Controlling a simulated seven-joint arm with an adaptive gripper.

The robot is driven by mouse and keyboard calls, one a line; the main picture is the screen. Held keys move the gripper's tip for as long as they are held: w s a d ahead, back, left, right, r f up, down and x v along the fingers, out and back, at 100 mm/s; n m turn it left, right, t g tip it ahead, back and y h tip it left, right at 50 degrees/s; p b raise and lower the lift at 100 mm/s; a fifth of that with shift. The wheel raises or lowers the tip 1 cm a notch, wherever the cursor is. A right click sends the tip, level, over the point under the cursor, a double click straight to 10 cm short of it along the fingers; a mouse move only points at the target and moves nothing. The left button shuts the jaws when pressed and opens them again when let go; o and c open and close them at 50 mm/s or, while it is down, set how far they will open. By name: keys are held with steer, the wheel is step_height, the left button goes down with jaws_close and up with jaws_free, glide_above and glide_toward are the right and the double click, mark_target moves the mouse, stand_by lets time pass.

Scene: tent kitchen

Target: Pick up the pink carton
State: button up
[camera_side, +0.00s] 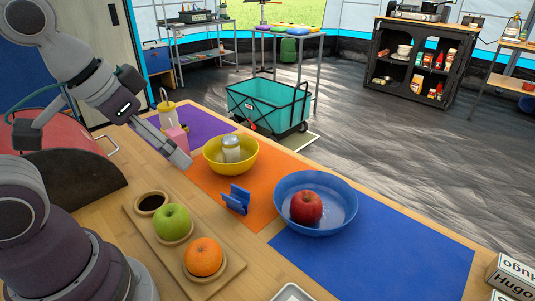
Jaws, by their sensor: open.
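The pink carton (176,136) stands on the purple mat (210,124), left of the yellow bowl. My gripper (180,152) is open and reaches down from the upper left. One of its fingers crosses in front of the carton's lower part and hides it. The other finger is hard to make out, so I cannot tell whether the carton is between the fingers or whether they touch it.
A pale bottle (167,112) stands just behind the carton. The yellow bowl (247,168) holds a shaker (231,148). A blue holder (236,199), a blue bowl (340,222) with an apple (306,207), and a wooden tray (224,246) with fruit lie nearer. The blue mat's right side is clear.

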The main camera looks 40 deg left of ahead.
steer(key=c, duration=0.4)
steer(key=n+g+y, duration=0.4)
steer(key=n+g, duration=0.1)
steer(key=n, duration=1.2)
glide_above(176, 132)
steer(key=d, duration=0.3)
step_height(176, 132, down, 5)
steer(key=shift+n, duration=0.3)
steer(key=x, duration=1)
steer(key=shift+s+a+f, duration=0.1)
steer(key=shift+s+f, duration=0.1)
steer(key=shift+f, duration=0.15)
